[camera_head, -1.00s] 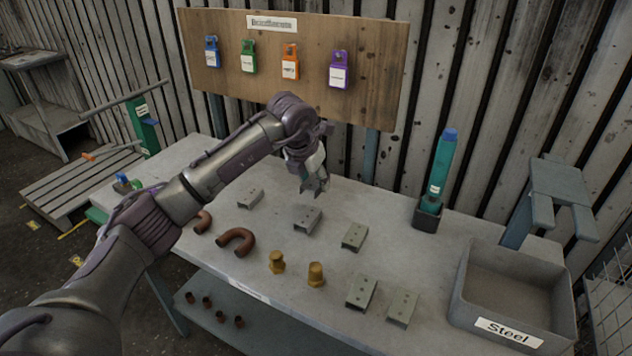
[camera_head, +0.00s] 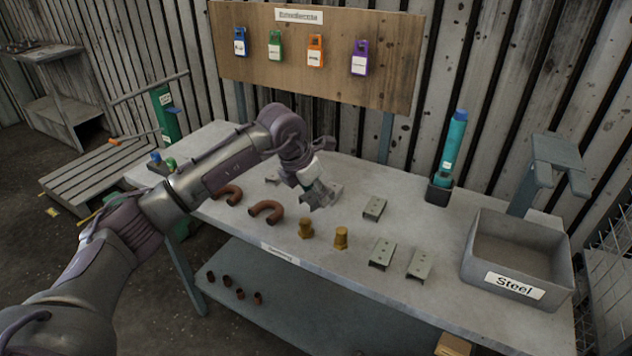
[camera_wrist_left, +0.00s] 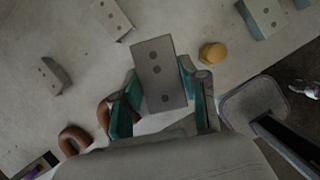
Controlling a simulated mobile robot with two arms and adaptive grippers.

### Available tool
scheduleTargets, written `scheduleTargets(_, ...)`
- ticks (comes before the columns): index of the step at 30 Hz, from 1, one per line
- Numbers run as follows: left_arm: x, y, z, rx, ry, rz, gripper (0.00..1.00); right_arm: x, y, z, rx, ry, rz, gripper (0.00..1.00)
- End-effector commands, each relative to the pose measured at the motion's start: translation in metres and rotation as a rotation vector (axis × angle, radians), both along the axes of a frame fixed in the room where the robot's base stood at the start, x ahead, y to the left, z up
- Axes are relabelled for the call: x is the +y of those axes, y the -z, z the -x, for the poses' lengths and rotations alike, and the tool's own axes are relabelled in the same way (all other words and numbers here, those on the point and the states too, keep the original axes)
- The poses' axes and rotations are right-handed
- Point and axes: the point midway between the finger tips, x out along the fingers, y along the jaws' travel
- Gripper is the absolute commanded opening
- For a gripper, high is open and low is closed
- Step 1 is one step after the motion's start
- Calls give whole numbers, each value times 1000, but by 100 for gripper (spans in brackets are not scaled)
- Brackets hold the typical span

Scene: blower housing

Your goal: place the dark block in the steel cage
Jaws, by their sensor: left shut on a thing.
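My left gripper (camera_head: 320,196) is over the middle of the table, low down. In the left wrist view its teal fingers (camera_wrist_left: 164,104) are shut on a grey rectangular block (camera_wrist_left: 157,65) with a row of holes. The head view mostly hides this block behind the gripper. I cannot tell whether it hangs clear of the table. Similar grey blocks lie on the table, one right of the gripper (camera_head: 374,208) and two near the front edge (camera_head: 382,253) (camera_head: 420,265). A grey open bin labelled "Steel" (camera_head: 490,279) stands at the table's right end. My right gripper is not in view.
Two brown U-bends (camera_head: 266,211) (camera_head: 228,194) and two brass fittings (camera_head: 306,228) (camera_head: 341,238) lie near the gripper. A teal bottle (camera_head: 452,150) stands in a dark holder behind. A wire cage (camera_head: 604,290) shows at the right edge. Bare table (camera_head: 440,225) lies left of the bin.

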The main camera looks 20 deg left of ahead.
Motion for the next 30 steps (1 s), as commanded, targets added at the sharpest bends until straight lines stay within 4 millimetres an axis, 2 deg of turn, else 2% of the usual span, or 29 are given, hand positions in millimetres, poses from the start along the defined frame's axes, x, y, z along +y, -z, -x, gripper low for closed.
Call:
scheduleTargets(11, -13, 35, 59, 4, 536, 5, 1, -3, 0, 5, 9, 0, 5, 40)
scheduleTargets(17, -30, 68, 116, 7, 1078, 13, 1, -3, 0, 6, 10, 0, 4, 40)
scheduleTargets(24, -51, 114, 195, 4, 1841, 19, 1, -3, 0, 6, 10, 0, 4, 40)
scheduleTargets(30, -63, 142, 243, 3, 2305, 19, 1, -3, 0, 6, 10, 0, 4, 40)
